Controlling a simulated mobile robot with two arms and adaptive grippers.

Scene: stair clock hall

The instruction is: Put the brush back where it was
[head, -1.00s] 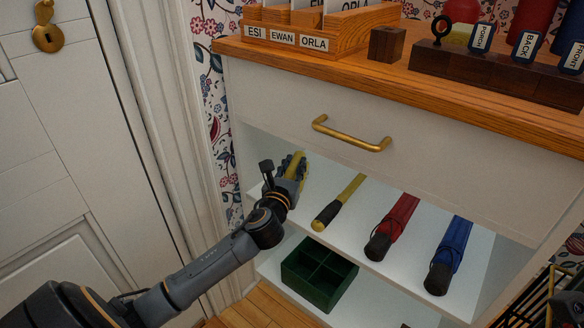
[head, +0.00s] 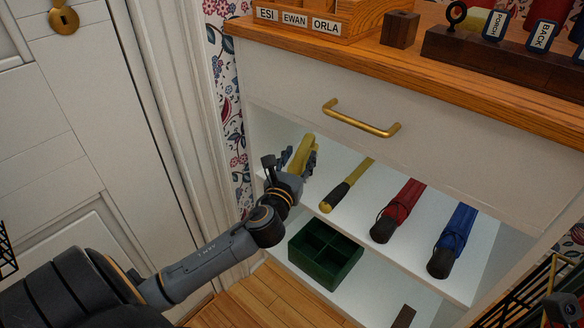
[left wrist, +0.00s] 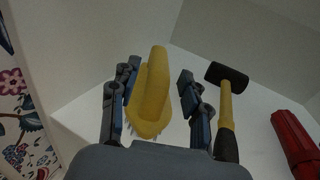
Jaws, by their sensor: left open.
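The yellow brush (head: 302,153) lies on the white upper shelf (head: 338,223) near its left end, under the drawer. My left gripper (head: 299,158) is open, with one finger on each side of the brush. In the left wrist view the yellow brush (left wrist: 151,95) sits between the spread fingers (left wrist: 155,100), with gaps visible on both sides. Pale bristles show at its near lower edge. The brush's underside is mostly hidden. My right gripper cannot be made out.
A black-headed mallet (head: 347,186) lies right of the brush, then a red umbrella (head: 398,212) and a blue umbrella (head: 454,241). A green divided box (head: 325,254) stands on the lower shelf. The drawer handle (head: 360,120) sticks out above.

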